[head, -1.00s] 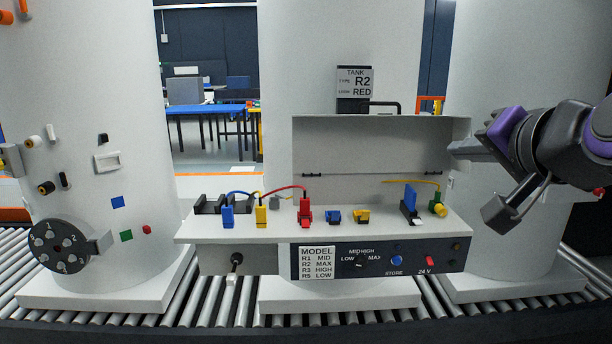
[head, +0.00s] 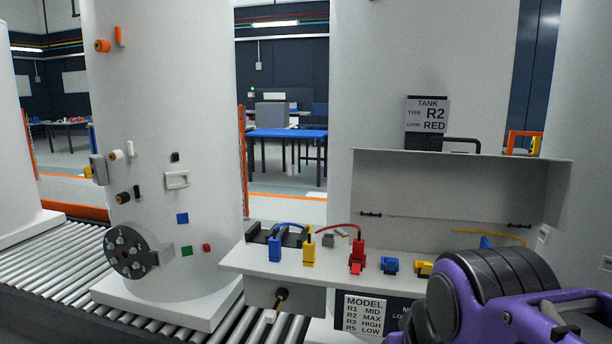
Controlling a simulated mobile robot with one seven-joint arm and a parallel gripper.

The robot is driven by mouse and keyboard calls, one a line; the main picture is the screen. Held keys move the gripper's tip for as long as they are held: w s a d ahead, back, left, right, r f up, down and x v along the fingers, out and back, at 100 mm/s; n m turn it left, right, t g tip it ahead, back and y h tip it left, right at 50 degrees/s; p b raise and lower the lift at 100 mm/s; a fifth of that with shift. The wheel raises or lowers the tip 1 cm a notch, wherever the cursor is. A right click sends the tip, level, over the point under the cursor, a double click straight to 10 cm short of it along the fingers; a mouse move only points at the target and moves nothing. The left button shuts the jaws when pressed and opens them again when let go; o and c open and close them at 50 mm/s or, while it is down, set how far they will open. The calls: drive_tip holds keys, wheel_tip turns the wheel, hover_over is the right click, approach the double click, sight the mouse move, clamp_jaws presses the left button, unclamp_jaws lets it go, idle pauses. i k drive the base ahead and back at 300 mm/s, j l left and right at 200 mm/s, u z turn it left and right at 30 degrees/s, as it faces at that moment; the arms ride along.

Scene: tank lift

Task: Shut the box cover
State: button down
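The box cover (head: 430,190) is a light grey lid that stands open and upright behind the box (head: 250,258). A black handle (head: 455,141) shows at its top edge. The box's top shelf is exposed, with blue, yellow and red connectors and cables on it. My purple and black arm (head: 500,290) fills the lower right of the head view and hides the right part of the box and its front panel. My gripper's fingers do not show. No contact with the cover can be seen.
A tank (head: 165,110) with a round numbered dial (head: 130,252) stands at the left on the roller conveyor (head: 50,285). The R2 tank (head: 375,90) rises behind the box. A blue table (head: 288,134) is far back. More tanks stand at both sides.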

sight(518, 193)
drive_tip(key=i+l, duration=0.25)
drive_tip(key=l, duration=0.2)
drive_tip(key=i+l, duration=0.2)
drive_tip(key=l, duration=0.2)
drive_tip(key=i+l+z, duration=0.1)
drive_tip(key=i+l, duration=0.15)
drive_tip(key=l, duration=0.2)
